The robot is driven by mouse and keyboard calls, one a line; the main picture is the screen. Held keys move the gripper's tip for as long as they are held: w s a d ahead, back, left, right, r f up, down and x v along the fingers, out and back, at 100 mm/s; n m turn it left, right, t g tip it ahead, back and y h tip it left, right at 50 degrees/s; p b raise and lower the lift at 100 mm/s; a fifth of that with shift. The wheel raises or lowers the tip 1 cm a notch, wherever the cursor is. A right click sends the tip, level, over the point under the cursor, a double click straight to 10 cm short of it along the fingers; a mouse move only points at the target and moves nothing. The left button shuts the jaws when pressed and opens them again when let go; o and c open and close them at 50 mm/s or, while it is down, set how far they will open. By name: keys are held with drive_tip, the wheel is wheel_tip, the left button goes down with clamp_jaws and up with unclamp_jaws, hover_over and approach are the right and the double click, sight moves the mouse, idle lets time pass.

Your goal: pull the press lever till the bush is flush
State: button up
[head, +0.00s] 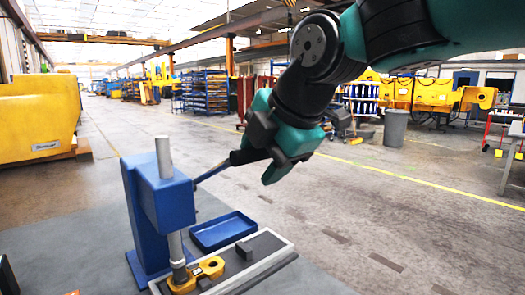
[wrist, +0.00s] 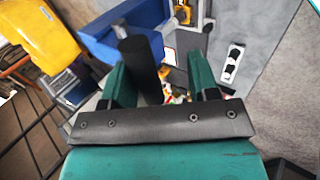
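The blue press (head: 165,203) stands at the left in the head view, with a steel ram (head: 177,250) coming down over a yellow casting (head: 210,268). The ram's lower end is at the casting's left ring; I cannot make out the bush or how far it stands proud. The press lever (head: 212,171) slopes up to the right and ends in a black grip (head: 242,157). My gripper (head: 277,143) is at this grip. In the wrist view the grip (wrist: 140,70) lies between my teal fingers (wrist: 160,75), nearer the left one, with a visible gap to the right finger.
A grey bench tray (head: 282,261) carries the casting and a dark block (head: 262,244). An empty blue tray (head: 246,219) lies behind it. Open floor is to the right; a yellow machine (head: 38,115) stands far left.

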drive_tip(key=shift+r, duration=0.15)
drive_tip(key=shift+s+r, duration=0.15)
drive_tip(key=shift+r, duration=0.1)
drive_tip(key=v, duration=1.6)
drive_tip(key=shift+s+d+r+b, duration=0.15)
drive_tip(key=shift+s+d+b, duration=0.1)
drive_tip(key=shift+b, duration=0.1)
drive_tip(key=d+f+m+g+h, duration=0.1)
drive_tip(key=d+f+m+g, duration=0.15)
drive_tip(key=f+m, duration=0.9)
drive_tip(key=s+d+f+m+g, duration=0.1)
drive_tip(key=s+d+f+m, duration=0.1)
drive_tip(key=s+f, duration=0.3)
drive_tip(key=s+d+f+m+g, duration=0.2)
drive_tip(key=s+f+m, duration=0.3)
drive_tip(key=f, duration=0.7)
drive_tip(key=shift+s+f+y, duration=0.3)
drive_tip(key=shift+f, duration=0.1)
